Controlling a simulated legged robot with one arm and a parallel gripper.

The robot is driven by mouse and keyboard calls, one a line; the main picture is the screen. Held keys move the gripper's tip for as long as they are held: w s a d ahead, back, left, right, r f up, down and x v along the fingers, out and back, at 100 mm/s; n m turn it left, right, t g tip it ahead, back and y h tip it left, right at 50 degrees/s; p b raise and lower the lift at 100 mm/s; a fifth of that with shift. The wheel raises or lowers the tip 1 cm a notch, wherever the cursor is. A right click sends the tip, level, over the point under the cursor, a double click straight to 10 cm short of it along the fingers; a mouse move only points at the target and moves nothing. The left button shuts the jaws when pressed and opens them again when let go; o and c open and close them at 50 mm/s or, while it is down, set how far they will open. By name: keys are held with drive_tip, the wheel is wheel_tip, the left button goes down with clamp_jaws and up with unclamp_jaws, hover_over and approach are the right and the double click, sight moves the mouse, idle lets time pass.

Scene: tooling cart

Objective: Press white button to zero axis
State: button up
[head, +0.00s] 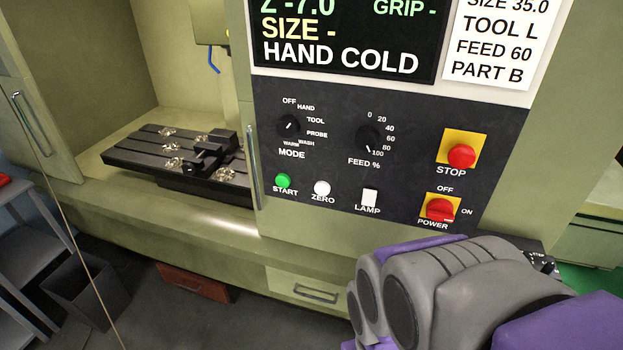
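The white round button (322,188) is labelled ZERO and sits on the dark control panel (330,130) of a green machine. The screen (350,35) above reads Z -7.0, GRIP -, SIZE - and HAND COLD. My arm, grey and purple, fills the lower right of the head view, below and right of the panel. My gripper's fingers cannot be made out. Nothing covers the ZERO button.
A red STOP button (461,157) and a red POWER switch (440,209) are on the panel's right. MODE (289,125) and FEED knobs (368,138) are above the buttons. A slotted table with a vise (212,152) stands inside the machine. A bin (88,290) is at lower left.

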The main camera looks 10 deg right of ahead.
clamp_jaws()
idle(0.6)
idle(0.9)
